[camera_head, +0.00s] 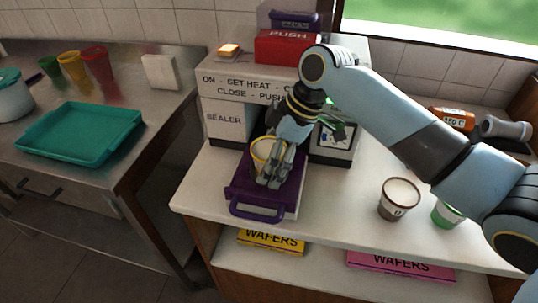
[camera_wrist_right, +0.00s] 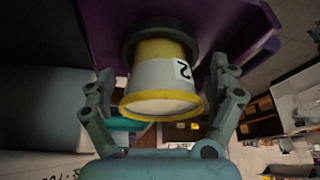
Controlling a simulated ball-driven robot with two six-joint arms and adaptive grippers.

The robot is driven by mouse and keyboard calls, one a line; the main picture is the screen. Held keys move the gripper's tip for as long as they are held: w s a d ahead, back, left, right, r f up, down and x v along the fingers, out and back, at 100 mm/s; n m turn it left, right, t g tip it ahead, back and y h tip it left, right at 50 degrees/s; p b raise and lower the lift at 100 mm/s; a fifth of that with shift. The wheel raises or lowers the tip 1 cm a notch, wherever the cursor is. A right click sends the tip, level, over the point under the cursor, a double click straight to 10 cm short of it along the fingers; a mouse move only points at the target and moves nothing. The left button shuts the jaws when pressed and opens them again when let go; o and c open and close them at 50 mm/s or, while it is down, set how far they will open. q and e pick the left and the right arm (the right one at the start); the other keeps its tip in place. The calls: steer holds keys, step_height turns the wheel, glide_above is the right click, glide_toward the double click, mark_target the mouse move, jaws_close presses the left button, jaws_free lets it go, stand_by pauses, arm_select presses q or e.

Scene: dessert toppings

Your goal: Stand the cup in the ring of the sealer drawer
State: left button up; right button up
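The cup with a yellow rim and a "2" on its side (camera_wrist_right: 165,75) shows large in the right wrist view. Its narrow end sits within a dark grey ring (camera_wrist_right: 128,48) on the purple drawer (camera_wrist_right: 103,22). In the head view the cup (camera_head: 262,152) stands at the back of the pulled-out drawer (camera_head: 240,190), upright as far as I can see, partly hidden by my right gripper (camera_head: 270,180). The right gripper's fingers are spread on either side of the cup, with gaps visible in the wrist view. My left gripper is not in view.
The sealer (camera_head: 225,120) stands behind the drawer, with a red push block (camera_head: 285,48) on top. A brown-rimmed cup (camera_head: 399,200) and a green cup (camera_head: 446,213) stand on the right counter. A teal tray (camera_head: 80,133) lies on the left table. Wafer boxes (camera_head: 270,241) lie below.

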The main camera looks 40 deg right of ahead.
steer(key=shift+o, duration=0.3)
steer(key=shift+r, duration=0.15)
steer(key=shift+d+r, duration=0.15)
steer(key=shift+r, duration=0.1)
steer(key=v, duration=1.1)
steer(key=shift+r+b, duration=0.2)
steer(key=shift+b, duration=0.1)
steer(key=shift+s, duration=0.1)
